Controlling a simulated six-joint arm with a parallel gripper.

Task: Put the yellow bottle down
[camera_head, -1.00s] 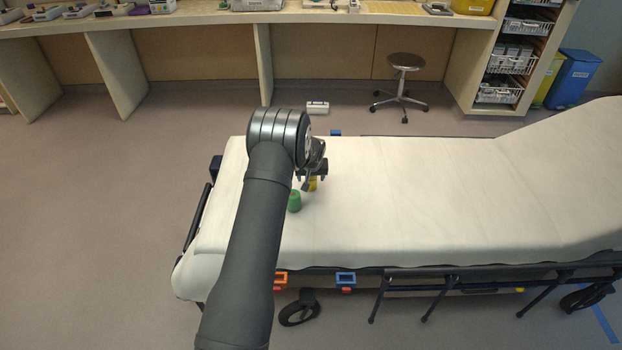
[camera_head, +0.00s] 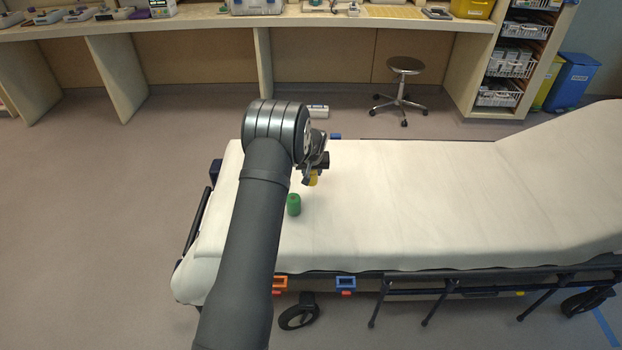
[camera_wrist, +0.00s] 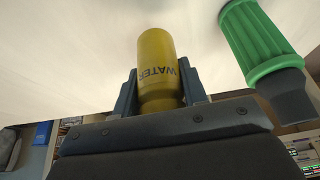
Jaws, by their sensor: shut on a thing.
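The yellow bottle (camera_wrist: 158,62), marked WATER, sits between the two fingers of my gripper (camera_wrist: 158,92) in the wrist view. My gripper is shut on it. In the head view only a small part of the yellow bottle (camera_head: 313,180) shows below my gripper (camera_head: 315,172), over the left part of the stretcher (camera_head: 420,200). Whether the bottle touches the sheet is hard to tell. My arm hides part of the stretcher's left end.
The sheet to the right is clear. A stool (camera_head: 404,85) stands behind.

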